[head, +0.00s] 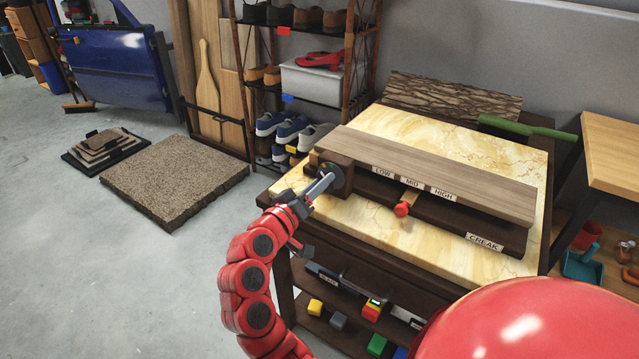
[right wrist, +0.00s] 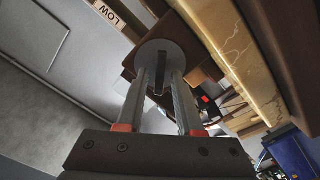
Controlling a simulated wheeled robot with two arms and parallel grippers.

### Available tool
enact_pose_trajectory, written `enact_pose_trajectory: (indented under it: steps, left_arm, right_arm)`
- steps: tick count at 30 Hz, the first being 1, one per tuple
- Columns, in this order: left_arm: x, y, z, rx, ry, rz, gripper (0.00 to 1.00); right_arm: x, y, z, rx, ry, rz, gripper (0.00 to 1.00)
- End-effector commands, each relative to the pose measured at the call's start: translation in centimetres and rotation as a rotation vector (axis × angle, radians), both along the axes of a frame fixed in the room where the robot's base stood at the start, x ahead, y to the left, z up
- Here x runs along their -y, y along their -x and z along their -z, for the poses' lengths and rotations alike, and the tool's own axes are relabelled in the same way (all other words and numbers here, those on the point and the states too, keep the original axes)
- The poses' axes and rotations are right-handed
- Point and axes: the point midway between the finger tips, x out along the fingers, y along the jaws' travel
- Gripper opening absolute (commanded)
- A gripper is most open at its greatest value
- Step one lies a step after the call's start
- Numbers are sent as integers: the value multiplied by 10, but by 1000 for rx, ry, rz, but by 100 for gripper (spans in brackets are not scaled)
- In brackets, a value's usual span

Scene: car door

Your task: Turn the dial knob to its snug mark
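The dial knob (head: 333,177) is a round grey disc on the left end block of a dark wooden fixture (head: 345,192) on the bench. In the right wrist view the disc has a raised dark grip bar (right wrist: 160,72). No snug mark is legible.
The fixture carries LOW, MID and HIGH labels, a red-tipped slider (head: 402,208) and a CREAK label (head: 484,242). The bench top (head: 400,248) is pale marble. A shoe rack (head: 300,70) stands behind, and a green-handled tool (head: 525,127) lies at the back right.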

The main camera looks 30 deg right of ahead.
Motion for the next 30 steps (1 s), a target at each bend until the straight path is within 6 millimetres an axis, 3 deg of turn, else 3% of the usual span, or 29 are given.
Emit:
enact_pose_trajectory:
  steps: [10,14,30]
  left_arm:
    - [0,0,0,0,0,0,66]
    - [0,0,-2,0,0,0,66]
    - [0,0,-17,0,0,0,66]
  right_arm:
    - [-1,0,0,0,-1,-1,44]
    - [-13,4,0,-2,1,-3,44]
    - [-131,53,-1,0,1,-5,44]
